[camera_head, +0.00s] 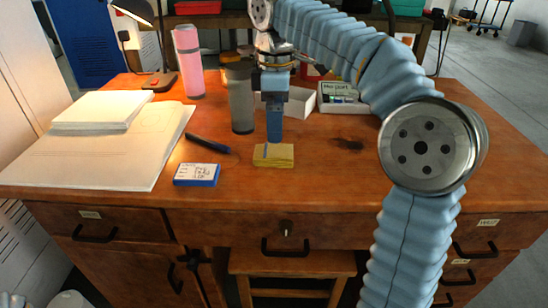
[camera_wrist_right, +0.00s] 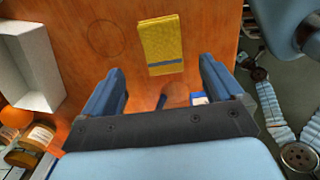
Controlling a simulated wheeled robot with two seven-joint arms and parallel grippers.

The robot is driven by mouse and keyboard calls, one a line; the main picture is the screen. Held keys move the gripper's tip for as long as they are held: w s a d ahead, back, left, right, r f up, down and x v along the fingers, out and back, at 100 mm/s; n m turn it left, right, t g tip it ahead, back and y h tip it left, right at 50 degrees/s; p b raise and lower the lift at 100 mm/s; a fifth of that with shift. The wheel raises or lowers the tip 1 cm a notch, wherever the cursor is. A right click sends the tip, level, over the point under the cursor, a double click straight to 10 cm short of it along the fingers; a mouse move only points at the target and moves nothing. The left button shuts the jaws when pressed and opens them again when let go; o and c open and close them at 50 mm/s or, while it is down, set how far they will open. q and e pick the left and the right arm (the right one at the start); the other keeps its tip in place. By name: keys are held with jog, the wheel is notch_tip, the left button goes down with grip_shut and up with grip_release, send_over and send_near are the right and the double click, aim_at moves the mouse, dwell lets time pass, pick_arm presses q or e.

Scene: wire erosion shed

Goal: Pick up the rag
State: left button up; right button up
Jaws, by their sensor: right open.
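The rag (camera_head: 280,157) is a folded yellow cloth lying flat on the wooden desk near its front edge. In the right wrist view the rag (camera_wrist_right: 162,40) shows a grey stripe near one end and lies beyond the fingertips. My right gripper (camera_head: 270,147) points down over the desk, at the rag's back left edge in the head view. In the wrist view its two fingers (camera_wrist_right: 160,72) are spread apart with nothing between them. I cannot tell how high the fingertips are above the cloth.
A blue-and-white labelled block (camera_head: 197,175) and a dark marker (camera_head: 207,144) lie left of the rag. A grey cylinder (camera_head: 240,98) stands close behind. Papers (camera_head: 100,110), a pink bottle (camera_head: 188,62), a lamp (camera_head: 160,78) and white boxes (camera_head: 340,98) stand around.

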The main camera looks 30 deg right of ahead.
aim_at(276, 150)
jog(key=f, duration=0.3)
jog(key=f+b, duration=0.1)
jog(key=f, duration=0.3)
jog(key=shift+s+f, duration=0.2)
jog(key=shift+f, duration=0.05)
jog(key=shift+c, duration=0.2)
jog(key=c, duration=1.1)
jog(key=shift+r, duration=0.15)
